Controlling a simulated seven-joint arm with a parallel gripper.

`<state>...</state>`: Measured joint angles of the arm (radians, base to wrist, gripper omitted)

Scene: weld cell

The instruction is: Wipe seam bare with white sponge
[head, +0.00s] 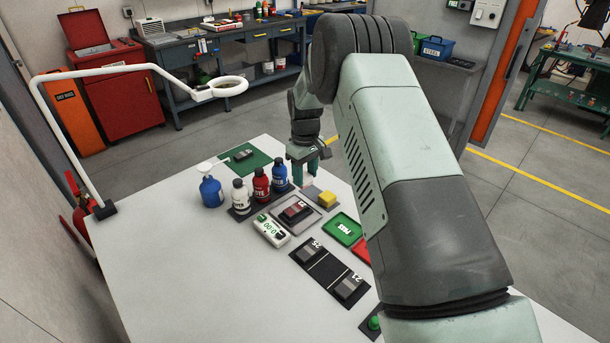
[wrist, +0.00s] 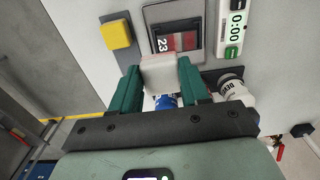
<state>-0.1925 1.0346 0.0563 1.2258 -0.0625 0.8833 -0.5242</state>
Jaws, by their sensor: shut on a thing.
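My gripper (wrist: 158,66) is shut on the white sponge (wrist: 160,75), which sits between its green fingers in the wrist view. In the head view my gripper (head: 308,170) is over the far part of the table, just behind the yellow sponge. The metal coupon marked 23 (wrist: 180,40) lies on a grey plate (wrist: 150,14) just beyond the white sponge. Its face shows red, and the seam cannot be made out under it. The coupon also shows in the head view (head: 297,210). Whether the sponge touches the plate cannot be told.
A yellow sponge (head: 327,199) lies beside the plate. Bottles in white (head: 240,197), red (head: 261,185) and blue (head: 280,180) stand close by. A timer (head: 271,230), a green PASS tray (head: 343,229) and coupons 25 (head: 307,251) and 21 (head: 349,287) lie nearer.

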